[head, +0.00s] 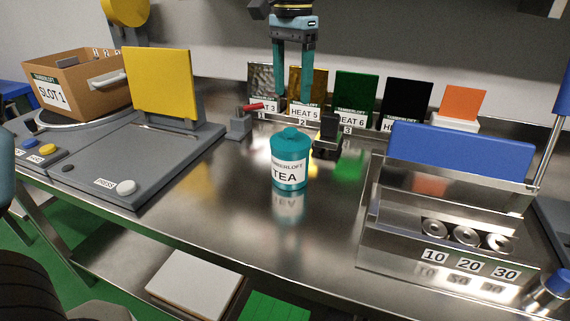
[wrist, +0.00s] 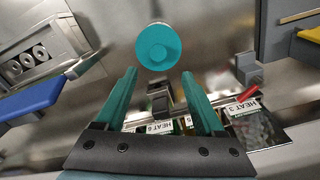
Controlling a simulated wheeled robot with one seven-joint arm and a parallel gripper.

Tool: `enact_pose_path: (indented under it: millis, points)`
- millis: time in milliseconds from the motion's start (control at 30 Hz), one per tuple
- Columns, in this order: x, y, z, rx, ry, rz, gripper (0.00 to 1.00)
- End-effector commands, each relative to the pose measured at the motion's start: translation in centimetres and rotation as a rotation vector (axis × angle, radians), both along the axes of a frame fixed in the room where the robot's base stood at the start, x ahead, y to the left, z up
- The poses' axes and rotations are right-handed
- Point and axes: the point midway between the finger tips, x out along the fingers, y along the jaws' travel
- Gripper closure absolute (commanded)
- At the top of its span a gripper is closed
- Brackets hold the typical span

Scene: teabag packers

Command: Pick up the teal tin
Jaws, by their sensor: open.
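The teal tin (head: 290,160) has a lid with a knob and a white label reading TEA. It stands upright near the middle of the steel bench. In the wrist view the tin (wrist: 158,47) shows from above, beyond the fingertips. My gripper (head: 293,98) has teal fingers and hangs above and behind the tin in the head view, apart from it.
A small black stand (head: 327,140) is close behind the tin on the right. A red-handled lever (head: 242,122) stands to the left. Upright coloured sheets (head: 357,98) line the back. A press with a yellow plate (head: 160,82) is left; a blue-topped dispenser (head: 460,150) is right. Bench in front is clear.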

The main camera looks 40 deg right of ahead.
Motion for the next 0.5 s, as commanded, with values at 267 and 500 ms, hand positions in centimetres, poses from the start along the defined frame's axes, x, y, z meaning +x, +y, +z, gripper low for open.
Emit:
enact_pose_path:
  millis: [267, 500]
  points:
    - [0.0, 0.1, -3.4, 0.001, 0.001, 0.001, 0.29]
    - [-0.4, 0.5, -5.8, 0.005, 0.003, 0.002, 0.29]
